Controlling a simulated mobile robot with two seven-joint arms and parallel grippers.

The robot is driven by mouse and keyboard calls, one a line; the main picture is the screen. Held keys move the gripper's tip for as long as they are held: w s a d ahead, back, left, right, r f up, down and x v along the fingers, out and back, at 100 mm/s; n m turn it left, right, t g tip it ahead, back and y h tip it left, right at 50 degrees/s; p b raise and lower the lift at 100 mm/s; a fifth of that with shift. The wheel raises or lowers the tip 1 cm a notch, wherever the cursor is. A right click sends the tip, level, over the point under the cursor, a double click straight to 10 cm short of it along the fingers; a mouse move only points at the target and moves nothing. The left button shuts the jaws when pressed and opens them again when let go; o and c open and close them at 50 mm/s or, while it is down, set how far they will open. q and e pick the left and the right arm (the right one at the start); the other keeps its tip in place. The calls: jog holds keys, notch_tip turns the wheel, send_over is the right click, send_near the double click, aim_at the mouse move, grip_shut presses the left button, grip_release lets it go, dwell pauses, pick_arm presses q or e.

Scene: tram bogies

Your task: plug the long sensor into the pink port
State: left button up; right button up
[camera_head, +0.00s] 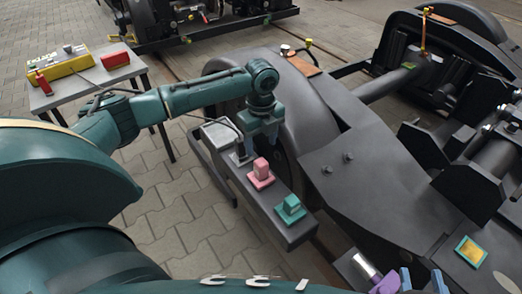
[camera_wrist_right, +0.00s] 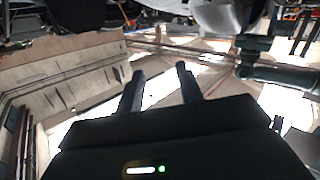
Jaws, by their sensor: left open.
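The pink port (camera_head: 261,176), an upright block on a square base, sits in the middle of a dark beam (camera_head: 282,232). My left gripper (camera_head: 262,140) is open, pointing down behind the pink port, beside a small grey upright piece (camera_head: 240,154) with a thin dark cable. I cannot tell whether the fingers touch that piece. A silver cylinder with a purple part (camera_head: 366,268) lies at the lower right. I cannot tell which thing is the long sensor. My right gripper (camera_wrist_right: 160,82) shows in the right wrist view, its two fingers apart with nothing between them.
A teal port (camera_head: 290,209) sits in front of the pink one. A light grey box (camera_head: 220,134) is behind. A side table (camera_head: 84,88) holds a yellow box (camera_head: 58,64) and a red block (camera_head: 116,60). A large dark bogie frame (camera_head: 350,160) stands close on the right.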

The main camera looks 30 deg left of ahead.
pick_arm(q)
jog(key=shift+r, duration=1.15)
pick_arm(e)
jog(key=shift+d+g+h, duration=0.1)
jog(key=shift+g+h, duration=0.2)
